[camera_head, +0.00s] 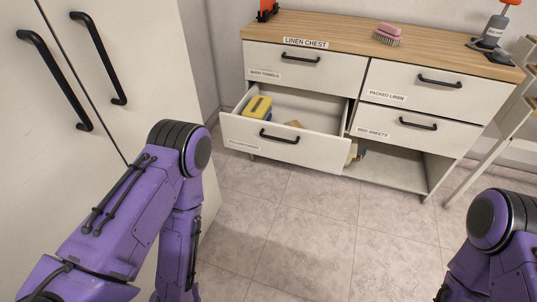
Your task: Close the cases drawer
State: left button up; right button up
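The drawer labelled pillowcases (245,131) is pulled out at the lower left of a white linen chest (305,42) with a wooden top. It has a black bar handle (279,137) on its front. A yellow item (257,106) and a small brown item (294,124) lie inside the drawer. My purple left arm comes in at the lower left and my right arm at the lower right, both apart from the chest. Neither gripper shows; both are outside the frame or hidden.
The bath towels (303,66), packed linen (435,88) and bed sheets (412,125) drawers are shut. An open compartment (388,170) lies below them. A white cabinet with black handles (97,58) stands at left. A brush (387,34) lies on top. The tiled floor (310,235) before the chest is clear.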

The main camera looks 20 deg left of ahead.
aim_at(322, 145)
jog(key=z, duration=0.4)
jog(key=i, duration=1.65)
jog(key=u, duration=1.9)
jog(key=k, duration=1)
jog(key=z, duration=0.85)
jog(key=i, duration=1)
jog(key=u, duration=1.1)
